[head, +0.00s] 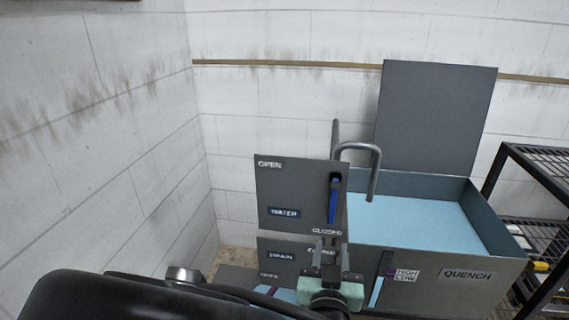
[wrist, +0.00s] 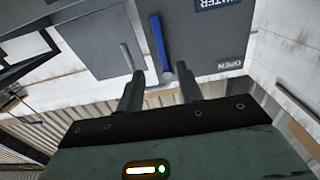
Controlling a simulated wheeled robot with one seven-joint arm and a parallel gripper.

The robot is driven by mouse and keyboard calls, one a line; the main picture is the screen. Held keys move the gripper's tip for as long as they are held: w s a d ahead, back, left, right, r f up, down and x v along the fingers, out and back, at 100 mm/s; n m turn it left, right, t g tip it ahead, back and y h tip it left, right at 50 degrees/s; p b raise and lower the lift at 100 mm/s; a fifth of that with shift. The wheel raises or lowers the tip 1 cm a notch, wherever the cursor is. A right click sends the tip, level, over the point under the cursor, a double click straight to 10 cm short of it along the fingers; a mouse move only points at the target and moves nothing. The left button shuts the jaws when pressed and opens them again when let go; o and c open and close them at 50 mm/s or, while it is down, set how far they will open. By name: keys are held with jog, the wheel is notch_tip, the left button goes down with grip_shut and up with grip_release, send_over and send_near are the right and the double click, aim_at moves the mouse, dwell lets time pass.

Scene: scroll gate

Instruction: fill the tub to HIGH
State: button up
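The QUENCH tub (head: 455,285) holds light blue water (head: 415,222). Its front gauge (head: 377,290) is light blue below and dark above; the blue top is near the HIGH and LOW labels (head: 405,275), but I cannot tell the exact level. The WATER panel (head: 285,195) has a blue lever (head: 334,200) in a dark slot, OPEN marked above and CLOSED below. My gripper (head: 330,252) is below that panel in the head view. In the wrist view my gripper (wrist: 160,72) is open, its fingers apart, with the blue lever (wrist: 158,42) beyond and between the tips; contact is unclear.
A grey curved spout (head: 362,148) overhangs the tub, with no stream visible. A black rack (head: 540,170) stands right.

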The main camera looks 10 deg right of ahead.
aim_at(332, 210)
jog(key=p+x, duration=0.3)
jog(key=x, duration=1.4)
jog(key=shift+f, duration=0.1)
jog(key=shift+c, duration=0.3)
grip_shut()
